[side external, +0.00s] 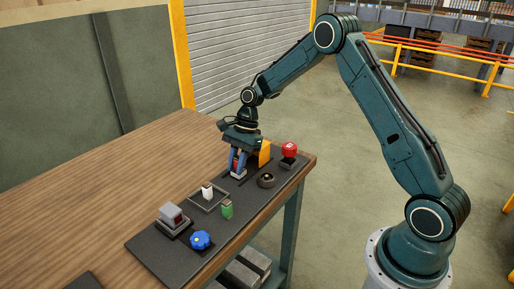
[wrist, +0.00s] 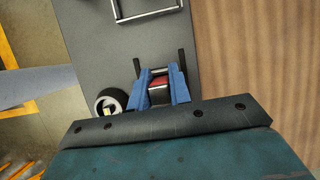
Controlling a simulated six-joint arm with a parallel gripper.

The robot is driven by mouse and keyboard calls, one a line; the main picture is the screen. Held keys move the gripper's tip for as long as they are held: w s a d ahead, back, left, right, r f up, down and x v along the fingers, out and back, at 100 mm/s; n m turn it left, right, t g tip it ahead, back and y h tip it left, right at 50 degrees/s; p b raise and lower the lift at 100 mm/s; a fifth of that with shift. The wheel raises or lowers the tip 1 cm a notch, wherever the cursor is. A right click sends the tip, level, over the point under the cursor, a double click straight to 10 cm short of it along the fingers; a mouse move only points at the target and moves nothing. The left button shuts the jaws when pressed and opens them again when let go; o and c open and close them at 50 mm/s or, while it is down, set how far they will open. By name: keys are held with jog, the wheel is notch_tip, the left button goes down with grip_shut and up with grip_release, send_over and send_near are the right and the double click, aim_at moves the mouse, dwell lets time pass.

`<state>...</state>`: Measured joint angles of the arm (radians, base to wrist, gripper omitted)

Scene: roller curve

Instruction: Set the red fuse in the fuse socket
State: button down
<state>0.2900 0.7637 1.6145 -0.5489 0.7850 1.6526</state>
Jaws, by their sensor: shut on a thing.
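My gripper (side external: 237,172) points down over the dark mat, its blue fingers closed on the red fuse (side external: 236,166). In the wrist view the red fuse (wrist: 158,83) shows between the fingertips (wrist: 160,90), with a pale bar across its far end. Two thin dark bars (wrist: 137,68) stand out on either side of the fingertips on the mat. I cannot tell whether they belong to the fuse socket. The fuse's lower end is hidden, so I cannot tell if it touches anything.
A wire frame with a white piece (side external: 207,191), a green piece (side external: 227,209), a blue knob (side external: 200,240) and a grey block (side external: 171,214) stand towards the near end. A black round part (side external: 267,181) and a red-topped button (side external: 289,149) are right of my gripper. Bare wood lies left.

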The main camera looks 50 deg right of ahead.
jog(key=shift+s+a+f, duration=0.1)
jog(key=shift+s+f, duration=0.05)
jog(key=shift+f, duration=0.5)
jog(key=shift+s+f, duration=0.15)
jog(key=shift+f, duration=0.5)
jog(key=c, duration=1.2)
grip_release()
jog(key=shift+c, duration=0.6)
jog(key=shift+r, duration=1.05)
jog(key=shift+c, duration=1)
jog(key=shift+o, duration=1)
jog(key=shift+r, duration=0.4)
jog(key=shift+w+r, duration=0.2)
jog(key=shift+r, duration=2)
